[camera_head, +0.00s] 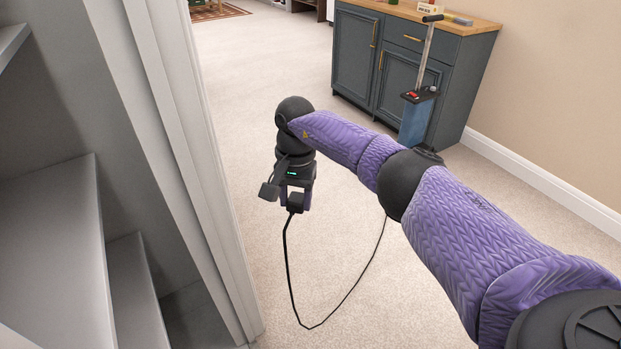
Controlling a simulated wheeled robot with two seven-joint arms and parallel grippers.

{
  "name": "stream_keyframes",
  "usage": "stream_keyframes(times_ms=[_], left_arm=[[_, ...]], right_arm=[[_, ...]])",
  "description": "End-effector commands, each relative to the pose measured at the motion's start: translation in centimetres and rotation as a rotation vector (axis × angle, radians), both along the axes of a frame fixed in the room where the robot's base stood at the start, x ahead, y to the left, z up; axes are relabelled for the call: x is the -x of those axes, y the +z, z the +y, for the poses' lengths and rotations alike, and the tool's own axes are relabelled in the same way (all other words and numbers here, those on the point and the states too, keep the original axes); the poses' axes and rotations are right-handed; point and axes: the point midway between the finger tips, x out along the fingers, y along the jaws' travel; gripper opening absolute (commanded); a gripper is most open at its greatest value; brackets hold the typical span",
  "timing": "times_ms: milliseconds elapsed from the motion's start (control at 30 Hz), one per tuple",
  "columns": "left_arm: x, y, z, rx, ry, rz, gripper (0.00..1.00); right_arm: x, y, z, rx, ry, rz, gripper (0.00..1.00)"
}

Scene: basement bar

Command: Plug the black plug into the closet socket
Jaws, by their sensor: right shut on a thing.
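The black plug (296,202) is in my right gripper (295,195), which is shut on it, with the jaws pointing down. The plug hangs above the carpet, to the right of the closet's door frame. Its black cord (318,326) drops from it in a long loop and rises to the right behind my purple right arm. The closet (50,235) with grey shelves fills the left side. The closet socket is not visible in this view. My left gripper does not show.
A pale door frame (190,150) stands between the closet and my right gripper. A dark blue-grey cabinet (352,55) with a wooden top stands at the back right. An upright blue device (416,122) with a handle stands before it. The carpet between is clear.

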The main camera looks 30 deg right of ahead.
Motion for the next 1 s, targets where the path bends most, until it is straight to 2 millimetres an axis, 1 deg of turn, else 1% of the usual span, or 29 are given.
stream_keyframes(times_ms=[167, 267, 300, 367, 400, 433, 500, 567, 600, 700, 800, 900, 1000], left_arm=[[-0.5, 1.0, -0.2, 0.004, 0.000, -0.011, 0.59], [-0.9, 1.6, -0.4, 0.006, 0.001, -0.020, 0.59], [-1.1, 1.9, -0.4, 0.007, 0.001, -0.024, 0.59], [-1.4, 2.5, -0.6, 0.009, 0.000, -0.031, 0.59], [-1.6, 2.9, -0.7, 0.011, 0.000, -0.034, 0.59], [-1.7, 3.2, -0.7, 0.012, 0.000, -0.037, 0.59], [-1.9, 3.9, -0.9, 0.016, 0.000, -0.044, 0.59], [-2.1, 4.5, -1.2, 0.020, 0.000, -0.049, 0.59], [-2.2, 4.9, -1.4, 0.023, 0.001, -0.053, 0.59], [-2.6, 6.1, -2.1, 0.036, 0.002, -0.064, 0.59], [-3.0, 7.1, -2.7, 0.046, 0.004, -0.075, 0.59], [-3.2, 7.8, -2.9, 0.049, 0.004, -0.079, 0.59], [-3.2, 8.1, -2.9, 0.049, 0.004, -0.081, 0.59]], right_arm=[[1.3, -1.4, 4.4, -0.081, 0.011, 0.075, 0.00], [2.7, -2.3, 7.7, -0.155, 0.003, 0.141, 0.00], [3.4, -2.7, 9.3, -0.196, -0.006, 0.175, 0.00], [4.8, -3.1, 11.8, -0.270, -0.031, 0.236, 0.00], [5.7, -3.2, 13.5, -0.329, -0.055, 0.281, 0.00], [6.5, -3.3, 14.8, -0.379, -0.076, 0.316, 0.00], [8.5, -3.1, 17.7, -0.506, -0.139, 0.396, 0.00], [10.2, -2.7, 19.9, -0.629, -0.205, 0.459, 0.00], [11.3, -2.2, 21.4, -0.721, -0.252, 0.495, 0.00], [14.0, -0.5, 24.3, -0.959, -0.382, 0.556, 0.00], [16.0, 1.2, 26.0, -1.157, -0.488, 0.566, 0.00], [17.2, 2.5, 26.5, -1.299, -0.564, 0.547, 0.00], [17.8, 3.1, 26.6, -1.380, -0.609, 0.525, 0.00]])
